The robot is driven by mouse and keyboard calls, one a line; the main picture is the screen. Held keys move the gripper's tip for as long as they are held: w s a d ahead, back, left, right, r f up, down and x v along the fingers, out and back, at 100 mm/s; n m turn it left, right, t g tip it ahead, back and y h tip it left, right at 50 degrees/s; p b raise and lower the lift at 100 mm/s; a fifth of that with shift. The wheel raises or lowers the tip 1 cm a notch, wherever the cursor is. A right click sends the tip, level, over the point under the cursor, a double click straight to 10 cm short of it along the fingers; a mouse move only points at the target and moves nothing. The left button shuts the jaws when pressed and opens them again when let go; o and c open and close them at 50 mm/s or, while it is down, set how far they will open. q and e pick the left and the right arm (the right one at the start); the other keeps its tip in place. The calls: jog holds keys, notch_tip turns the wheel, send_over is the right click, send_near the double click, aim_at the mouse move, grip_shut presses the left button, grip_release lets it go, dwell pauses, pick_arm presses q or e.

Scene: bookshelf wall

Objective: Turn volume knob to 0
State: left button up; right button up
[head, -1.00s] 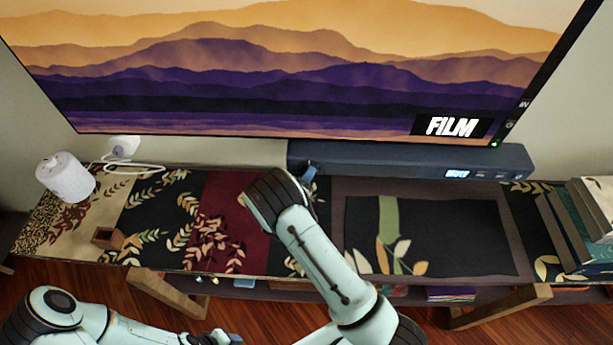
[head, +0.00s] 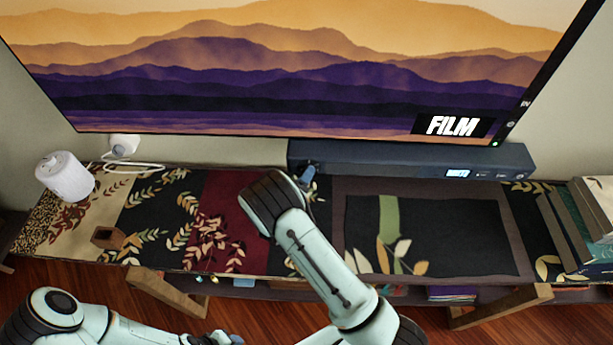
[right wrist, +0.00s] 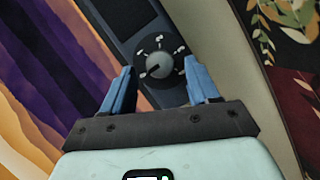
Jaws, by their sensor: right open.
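The volume knob (right wrist: 159,66) is a round grey dial on a black disc with white marks, at the end of the dark soundbar (head: 410,160). Its white pointer line points to the lower left in the right wrist view. My right gripper (right wrist: 160,72) is open, one blue finger on each side of the dial; contact cannot be told. In the head view the right gripper (head: 307,174) is at the soundbar's left end, and the knob is hidden there. The soundbar has a small lit display (head: 458,173), too small to read. My left gripper (head: 222,338) shows only partly at the bottom edge.
A large screen (head: 290,75) stands right behind the soundbar. The patterned console top (head: 235,240) is mostly clear in front. A white cylinder (head: 65,178) and a small wooden object (head: 107,237) stand at left. Books (head: 577,230) stand at right.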

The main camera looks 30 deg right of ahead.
pick_arm(q)
jog(key=shift+s+f+b, duration=0.8)
jog(key=shift+s+f, duration=0.45)
jog(key=shift+s, duration=0.2)
pick_arm(e)
jog(key=v, duration=1.1)
jog(key=shift+s+a, duration=0.25)
jog(key=shift+s, duration=0.05)
pick_arm(q)
jog(key=shift+s, duration=0.1)
